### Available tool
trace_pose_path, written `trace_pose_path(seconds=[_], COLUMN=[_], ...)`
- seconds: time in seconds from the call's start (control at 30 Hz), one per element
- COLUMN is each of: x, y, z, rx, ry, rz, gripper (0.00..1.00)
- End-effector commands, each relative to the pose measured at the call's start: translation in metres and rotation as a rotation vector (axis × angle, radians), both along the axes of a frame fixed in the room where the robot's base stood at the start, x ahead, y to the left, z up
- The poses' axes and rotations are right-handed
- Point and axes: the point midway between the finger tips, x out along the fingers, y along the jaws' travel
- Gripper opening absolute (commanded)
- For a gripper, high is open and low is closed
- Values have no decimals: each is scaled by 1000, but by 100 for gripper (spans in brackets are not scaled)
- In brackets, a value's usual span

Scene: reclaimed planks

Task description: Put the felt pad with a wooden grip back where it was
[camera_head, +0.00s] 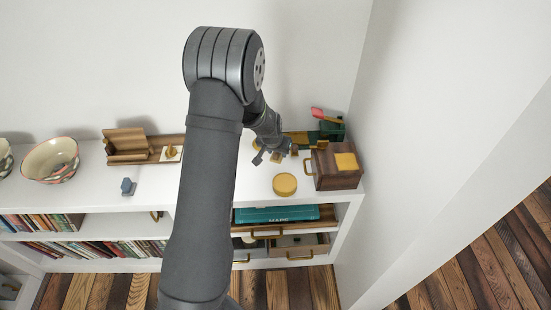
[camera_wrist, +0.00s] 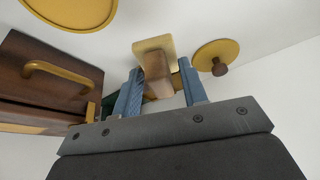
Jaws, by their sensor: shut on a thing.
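The felt pad with a wooden grip shows in the wrist view as a pale yellow pad (camera_wrist: 148,46) with a brown wooden block (camera_wrist: 156,68). My gripper (camera_wrist: 161,88) is shut on the wooden block, one blue-grey finger on each side, with the pad beyond the fingertips. In the head view my gripper (camera_head: 270,155) is low over the right part of the white shelf top (camera_head: 240,190), left of a dark wooden box. The pad is small and partly hidden there; I cannot tell whether it touches the shelf.
The wooden box (camera_head: 335,180) has a brass handle and a yellow square on top. A round yellow disc (camera_head: 284,184) lies in front. A yellow disc with a brown knob (camera_wrist: 217,55) is near the pad. A green object (camera_head: 332,128) stands behind. A wooden stand (camera_head: 126,145) and bowl (camera_head: 50,160) are left.

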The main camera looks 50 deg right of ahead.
Motion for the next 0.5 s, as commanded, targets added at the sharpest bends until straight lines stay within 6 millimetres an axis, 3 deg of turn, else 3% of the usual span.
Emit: trace_pose_path(seconds=[0.17, 0.4, 0.5], x=[7, 6, 6], y=[0, 0, 0], z=[-8, -40, -44], rx=[0, 1, 0], ry=[0, 0, -1], rz=[-1, 0, -1], gripper=[18, 18, 18])
